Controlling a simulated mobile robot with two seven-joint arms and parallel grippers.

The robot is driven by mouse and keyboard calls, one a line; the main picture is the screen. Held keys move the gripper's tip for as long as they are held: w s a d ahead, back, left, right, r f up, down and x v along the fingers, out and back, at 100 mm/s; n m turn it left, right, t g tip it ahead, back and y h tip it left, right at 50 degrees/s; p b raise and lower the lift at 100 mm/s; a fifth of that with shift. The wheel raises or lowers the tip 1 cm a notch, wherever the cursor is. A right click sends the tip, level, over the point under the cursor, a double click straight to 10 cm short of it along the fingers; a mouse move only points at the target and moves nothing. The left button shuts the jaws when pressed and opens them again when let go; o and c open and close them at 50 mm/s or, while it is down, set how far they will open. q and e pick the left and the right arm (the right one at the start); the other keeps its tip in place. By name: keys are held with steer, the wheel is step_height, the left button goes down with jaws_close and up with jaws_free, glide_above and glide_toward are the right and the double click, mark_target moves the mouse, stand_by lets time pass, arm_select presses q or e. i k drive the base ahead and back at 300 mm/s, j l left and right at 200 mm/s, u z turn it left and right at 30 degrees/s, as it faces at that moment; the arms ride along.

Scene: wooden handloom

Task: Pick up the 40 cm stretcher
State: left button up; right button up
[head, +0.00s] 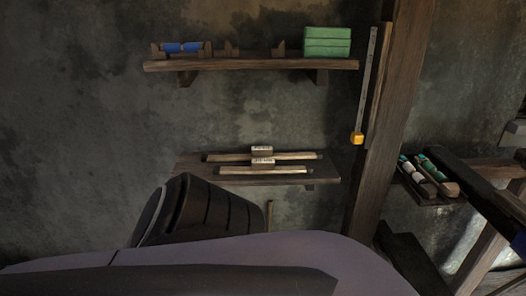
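Two long, pale wooden bars lie side by side on the lower wall shelf (190,166). The back bar (295,156) sits slightly above the front bar (290,170) in the picture and looks a little longer. Each has a small light block with dark lettering at its middle, the back label (262,150) and the front label (262,161). The lettering is too small to read, so I cannot tell which bar is the 40 cm stretcher. Neither gripper is in view.
An upper shelf (250,65) holds blue items (182,47) and a green box stack (327,41). A wooden post (385,130) stands right of both shelves, with a measuring strip (369,80) ending in yellow beside it. A small tray of shuttle-like pieces (428,176) is farther right.

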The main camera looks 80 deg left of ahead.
mark_target(258, 152)
steer(key=u, duration=1.25)
steer(key=j+u, duration=0.15)
steer(key=u, duration=0.35)
steer(key=i+j+u, duration=0.1)
steer(key=u, duration=0.4)
steer(key=i+j, duration=0.4)
